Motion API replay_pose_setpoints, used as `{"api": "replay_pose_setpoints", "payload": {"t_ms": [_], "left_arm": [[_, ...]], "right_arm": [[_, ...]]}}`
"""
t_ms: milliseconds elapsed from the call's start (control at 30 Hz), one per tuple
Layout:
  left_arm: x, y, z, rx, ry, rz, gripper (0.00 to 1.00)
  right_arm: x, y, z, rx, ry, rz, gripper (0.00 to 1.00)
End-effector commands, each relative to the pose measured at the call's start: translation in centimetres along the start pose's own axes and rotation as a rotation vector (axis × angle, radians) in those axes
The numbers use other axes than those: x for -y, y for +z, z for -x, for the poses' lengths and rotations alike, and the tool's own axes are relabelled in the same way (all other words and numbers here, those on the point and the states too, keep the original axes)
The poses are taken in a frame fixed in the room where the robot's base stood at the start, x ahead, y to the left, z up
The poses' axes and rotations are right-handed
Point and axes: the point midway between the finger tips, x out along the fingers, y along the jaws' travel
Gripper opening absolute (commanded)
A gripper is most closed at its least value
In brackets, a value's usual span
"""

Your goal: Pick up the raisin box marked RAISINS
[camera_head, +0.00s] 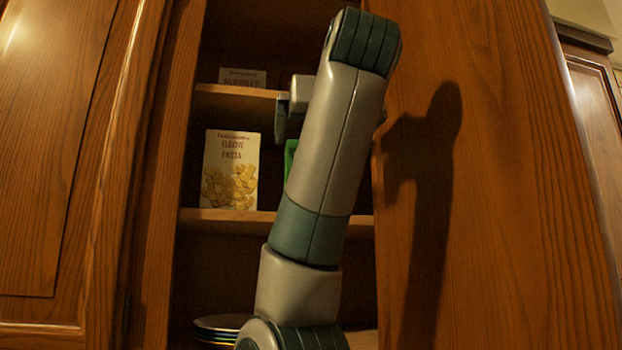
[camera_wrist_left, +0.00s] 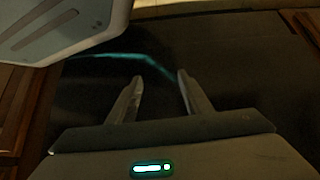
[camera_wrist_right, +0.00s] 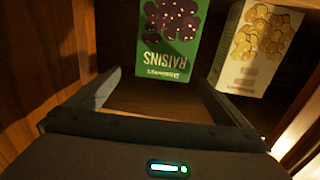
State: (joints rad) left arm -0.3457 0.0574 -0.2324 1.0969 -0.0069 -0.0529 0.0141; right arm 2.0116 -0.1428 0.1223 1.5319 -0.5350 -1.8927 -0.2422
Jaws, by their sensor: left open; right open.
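The green raisin box (camera_wrist_right: 168,42) marked RAISINS appears upside down in the right wrist view, standing on a cupboard shelf. In the head view only a green sliver of it (camera_head: 290,158) shows beside my arm, which hides the rest. My right gripper (camera_wrist_right: 158,80) is open and empty, its fingers pointing at the box, which lies ahead between the finger lines. I cannot tell the exact gap. In the head view part of this gripper (camera_head: 284,115) shows at the cupboard opening. My left gripper (camera_wrist_left: 160,77) is open and empty over a dark surface, and out of the head view.
A cream elbow pasta box (camera_head: 230,170) stands left of the raisin box in the head view, on the same shelf. A noodles box (camera_head: 243,78) stands on the shelf above. Stacked plates (camera_head: 220,325) lie below. Wooden doors and cupboard sides flank the opening.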

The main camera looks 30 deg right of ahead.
Motion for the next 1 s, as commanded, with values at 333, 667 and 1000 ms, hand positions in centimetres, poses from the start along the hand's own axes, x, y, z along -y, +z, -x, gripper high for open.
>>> {"api": "replay_pose_setpoints", "payload": {"t_ms": [333, 667, 1000], "left_arm": [[0.1, 0.8, 0.6, 0.028, -0.001, -0.001, 0.45], [1.3, 6.9, 2.3, 0.179, -0.016, -0.005, 0.45], [1.7, 9.3, 3.2, 0.241, -0.021, -0.005, 0.45]], "right_arm": [[0.2, -0.2, -1.0, 0.001, 0.0, 0.001, 1.0], [0.5, -0.2, -3.7, 0.002, 0.0, 0.002, 1.0], [0.5, -0.1, -5.2, 0.0, 0.0, 0.0, 1.0]]}}
